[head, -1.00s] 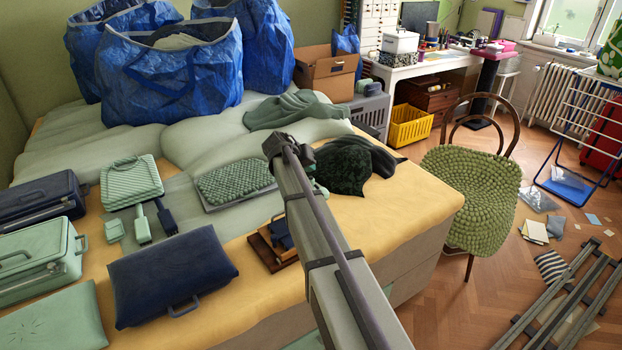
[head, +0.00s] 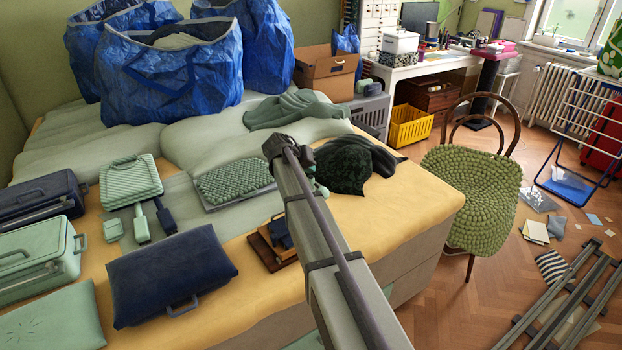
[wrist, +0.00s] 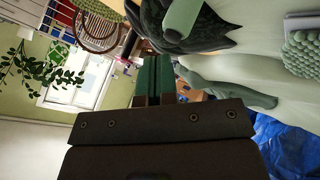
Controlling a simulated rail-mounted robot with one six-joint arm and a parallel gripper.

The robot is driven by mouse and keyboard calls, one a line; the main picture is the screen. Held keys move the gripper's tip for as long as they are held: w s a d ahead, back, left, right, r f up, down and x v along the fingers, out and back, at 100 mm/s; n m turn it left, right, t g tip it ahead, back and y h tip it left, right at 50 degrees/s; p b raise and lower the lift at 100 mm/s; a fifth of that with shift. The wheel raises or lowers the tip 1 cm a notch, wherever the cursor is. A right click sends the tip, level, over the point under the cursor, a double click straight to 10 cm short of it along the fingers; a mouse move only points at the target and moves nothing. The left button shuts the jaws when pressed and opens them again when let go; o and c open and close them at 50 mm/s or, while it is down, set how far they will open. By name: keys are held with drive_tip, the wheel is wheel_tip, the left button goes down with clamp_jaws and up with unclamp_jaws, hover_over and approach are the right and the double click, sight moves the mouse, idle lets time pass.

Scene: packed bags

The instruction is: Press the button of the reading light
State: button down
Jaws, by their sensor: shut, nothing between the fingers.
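My gripper (wrist: 152,62) shows in the wrist view as two dark green fingers side by side, shut with nothing between them. In the head view its fingers are hidden behind my arm, which reaches over the bed. I cannot pick out the reading light or its button with certainty. A pale green rounded piece (wrist: 183,18) lies near the fingers in the wrist view, apart from them. A small green piece (head: 320,188) peeks out beside my arm in the head view; it may be the same thing. Most of it is hidden.
A black knitted bundle (head: 343,166) lies right of my arm. A knitted green pad (head: 235,182) lies left. A dark blue item (head: 280,232) rests on brown boards by the bed's edge. Blue bags (head: 170,72) stand behind; a chair (head: 470,190) stands right.

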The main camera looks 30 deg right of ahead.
drive_tip(key=shift+f+b, duration=0.45)
idle(0.4)
drive_tip(key=shift+r, duration=0.1)
drive_tip(key=shift+r+p, duration=0.85)
drive_tip(key=shift+p, duration=0.1)
wheel_tip(320, 180, up, 6)
drive_tip(key=p, duration=0.6)
